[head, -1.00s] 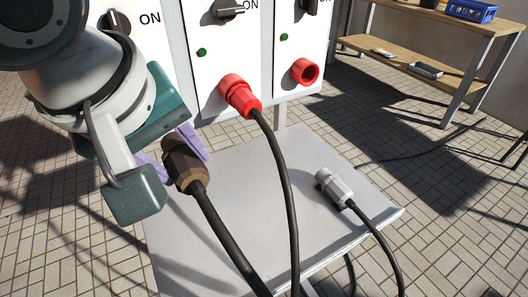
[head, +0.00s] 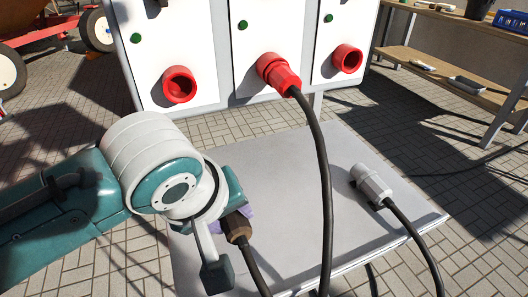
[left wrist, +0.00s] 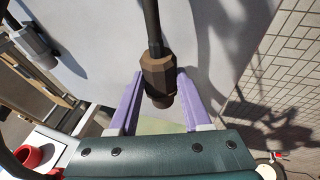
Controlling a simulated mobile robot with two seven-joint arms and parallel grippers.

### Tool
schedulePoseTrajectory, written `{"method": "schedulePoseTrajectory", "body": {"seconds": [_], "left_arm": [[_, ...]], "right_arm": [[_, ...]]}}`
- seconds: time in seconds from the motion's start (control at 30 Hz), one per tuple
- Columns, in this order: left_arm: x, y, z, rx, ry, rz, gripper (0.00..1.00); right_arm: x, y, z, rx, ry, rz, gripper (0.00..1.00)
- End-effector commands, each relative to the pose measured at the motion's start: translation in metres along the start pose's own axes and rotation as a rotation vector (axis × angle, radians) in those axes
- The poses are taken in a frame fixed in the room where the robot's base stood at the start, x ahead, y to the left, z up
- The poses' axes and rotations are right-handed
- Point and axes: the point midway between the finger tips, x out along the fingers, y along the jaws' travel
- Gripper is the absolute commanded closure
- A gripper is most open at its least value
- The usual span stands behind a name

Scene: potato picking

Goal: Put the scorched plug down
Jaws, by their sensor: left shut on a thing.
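The scorched plug (head: 238,228) is brown, with a black cable running toward the bottom of the head view. My left gripper (head: 228,217) is shut on it, over the left part of the grey table (head: 290,165). In the left wrist view the plug (left wrist: 158,75) sits between the two purple fingers (left wrist: 155,105), its cable leading up over the grey surface. The plug is low over the table; I cannot tell whether it touches. The arm partly hides it in the head view. My right gripper is not in view.
A grey-white plug (head: 370,185) lies on the table's right side. A red plug (head: 277,73) sits in the middle socket, its cable crossing the table. Red sockets at left (head: 179,85) and right (head: 347,58) are empty. A wooden workbench (head: 455,75) stands at the back right.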

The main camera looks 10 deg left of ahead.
Motion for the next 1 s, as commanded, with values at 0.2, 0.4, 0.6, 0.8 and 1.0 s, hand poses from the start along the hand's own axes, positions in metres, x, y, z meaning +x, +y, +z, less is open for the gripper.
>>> {"method": "schedulePoseTrajectory", "body": {"seconds": [0.2,0.4,0.6,0.8,1.0], "left_arm": [[0.022,-0.007,0.008,0.001,0.001,0.001,1.0],[0.021,-0.007,0.007,0.001,0.001,0.001,1.0],[0.024,-0.008,0.008,0.0,0.0,0.0,0.45],[0.024,-0.008,0.008,0.0,0.0,0.0,0.22],[0.024,-0.009,0.008,0.001,0.0,-0.002,0.22]], "right_arm": [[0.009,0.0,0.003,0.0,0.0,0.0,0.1],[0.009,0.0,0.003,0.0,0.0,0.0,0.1],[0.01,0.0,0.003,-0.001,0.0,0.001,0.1],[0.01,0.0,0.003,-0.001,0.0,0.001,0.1],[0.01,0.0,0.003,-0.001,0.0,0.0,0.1]]}}
